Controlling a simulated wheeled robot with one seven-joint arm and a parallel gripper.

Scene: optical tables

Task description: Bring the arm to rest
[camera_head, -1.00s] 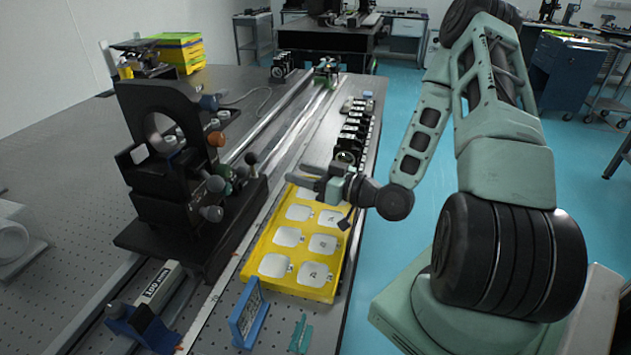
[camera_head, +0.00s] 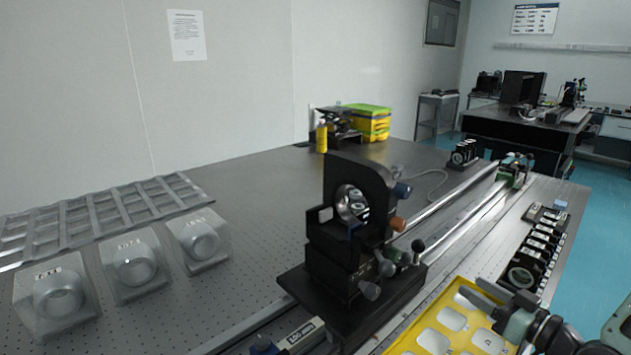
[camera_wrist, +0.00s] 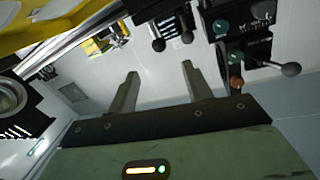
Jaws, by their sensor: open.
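My gripper (camera_head: 481,296) shows at the lower right of the head view, above the far part of the yellow tray (camera_head: 402,346). In the wrist view my gripper (camera_wrist: 157,80) has its two fingers well apart with nothing between them, so it is open and empty. Part of my arm shows at the lower right corner of the head view; the rest of it is out of the picture. The fingers point left, toward the rail and the black mount (camera_head: 345,240).
The black mount with several knobs stands on the rail left of my gripper. A row of black optics holders (camera_head: 535,250) lies to the right. Three clear boxes (camera_head: 133,265) and a grey compartment tray (camera_head: 90,220) sit on the left, with bare perforated tabletop (camera_head: 262,215) behind the mount.

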